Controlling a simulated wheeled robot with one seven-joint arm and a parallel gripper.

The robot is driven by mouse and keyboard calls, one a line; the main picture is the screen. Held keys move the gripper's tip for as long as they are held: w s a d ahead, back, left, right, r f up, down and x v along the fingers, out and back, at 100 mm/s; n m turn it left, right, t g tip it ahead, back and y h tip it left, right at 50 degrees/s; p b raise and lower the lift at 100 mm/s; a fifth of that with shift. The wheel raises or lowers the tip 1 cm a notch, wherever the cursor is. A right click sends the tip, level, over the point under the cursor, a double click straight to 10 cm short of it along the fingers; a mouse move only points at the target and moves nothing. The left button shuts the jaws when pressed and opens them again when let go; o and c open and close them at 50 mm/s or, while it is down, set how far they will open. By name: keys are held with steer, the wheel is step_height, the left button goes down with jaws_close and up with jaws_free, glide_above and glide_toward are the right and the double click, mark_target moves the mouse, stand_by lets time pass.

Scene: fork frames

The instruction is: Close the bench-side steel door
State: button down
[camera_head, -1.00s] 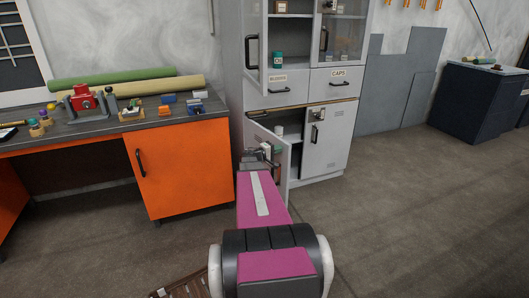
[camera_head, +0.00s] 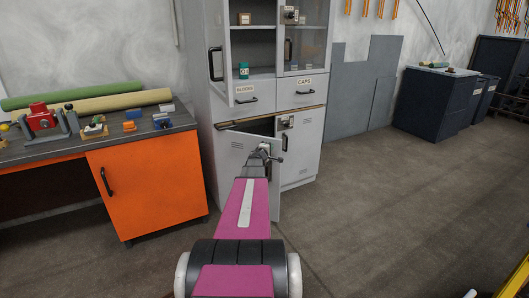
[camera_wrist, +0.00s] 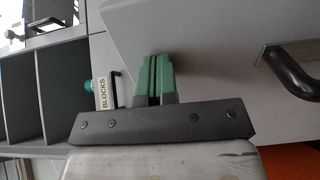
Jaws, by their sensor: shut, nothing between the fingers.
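The grey bench-side steel door (camera_head: 237,147) is the lower left door of the cabinet and stands ajar. A dark gap shows above its top edge, and its free side stands out in front of the right lower door. My gripper (camera_head: 265,152) is shut and empty, in front of this door towards its free side. In the wrist view the green fingertips (camera_wrist: 153,60) are together over the grey door face (camera_wrist: 205,60); whether they touch it I cannot tell. A black handle (camera_wrist: 290,75) shows to their right. My arm hides the lower middle of the door.
The orange bench cupboard (camera_head: 150,185) stands close to the left of the steel cabinet. The right lower door (camera_head: 306,150) looks shut. An upper glass door (camera_head: 216,55) stands open above. The floor (camera_head: 390,200) to the right is clear.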

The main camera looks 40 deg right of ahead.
steer(key=w+d, duration=2.2)
steer(key=w, duration=0.1)
steer(key=shift+w+d, duration=0.25)
steer(key=shift+s+a, duration=0.1)
steer(key=shift+s, duration=0.05)
